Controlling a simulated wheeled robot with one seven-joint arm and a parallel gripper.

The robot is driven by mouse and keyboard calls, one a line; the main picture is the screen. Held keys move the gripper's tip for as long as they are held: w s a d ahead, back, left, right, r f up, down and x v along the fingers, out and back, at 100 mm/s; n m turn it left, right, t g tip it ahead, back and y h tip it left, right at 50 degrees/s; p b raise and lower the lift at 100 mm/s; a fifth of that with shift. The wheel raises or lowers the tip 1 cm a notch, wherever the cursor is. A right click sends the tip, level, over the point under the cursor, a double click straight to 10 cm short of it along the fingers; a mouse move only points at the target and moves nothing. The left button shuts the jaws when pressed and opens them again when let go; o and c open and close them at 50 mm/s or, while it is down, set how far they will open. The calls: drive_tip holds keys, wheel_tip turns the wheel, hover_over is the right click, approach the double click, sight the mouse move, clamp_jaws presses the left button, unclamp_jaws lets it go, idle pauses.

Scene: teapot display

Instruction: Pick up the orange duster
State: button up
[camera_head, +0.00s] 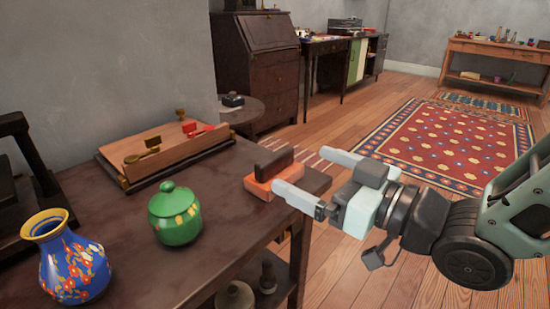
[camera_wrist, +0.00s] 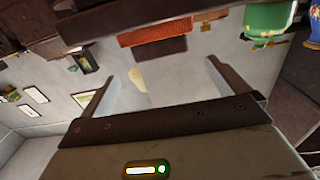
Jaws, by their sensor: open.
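The orange duster (camera_head: 262,187) lies on the dark wooden table near its right end, its dark handle (camera_head: 273,163) on top. In the wrist view the duster (camera_wrist: 155,34) appears upside down near the top, ahead of the fingers. My gripper (camera_head: 300,168) is open and empty, just right of the duster, with its fingers pointing left towards it. The near fingertip overlaps the duster's right side in the head view; I cannot tell whether they touch. In the wrist view both fingers of my gripper (camera_wrist: 173,66) stand apart with nothing between them.
A green lidded pot (camera_head: 175,222) and a blue flowered vase (camera_head: 75,262) stand left of the duster on the table (camera_head: 125,198). A wooden box (camera_head: 165,157) with red and brass pieces sits behind. Patterned rugs (camera_head: 450,143) lie on the open floor at right.

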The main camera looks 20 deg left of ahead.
sight(280, 160)
drive_tip(key=shift+f+p+x, duration=0.1)
drive_tip(key=shift+p+x, duration=0.1)
drive_tip(key=shift+x, duration=1.75)
drive_tip(key=shift+f+p+x, duration=0.15)
drive_tip(key=shift+x, duration=1.75)
drive_tip(key=c, duration=1)
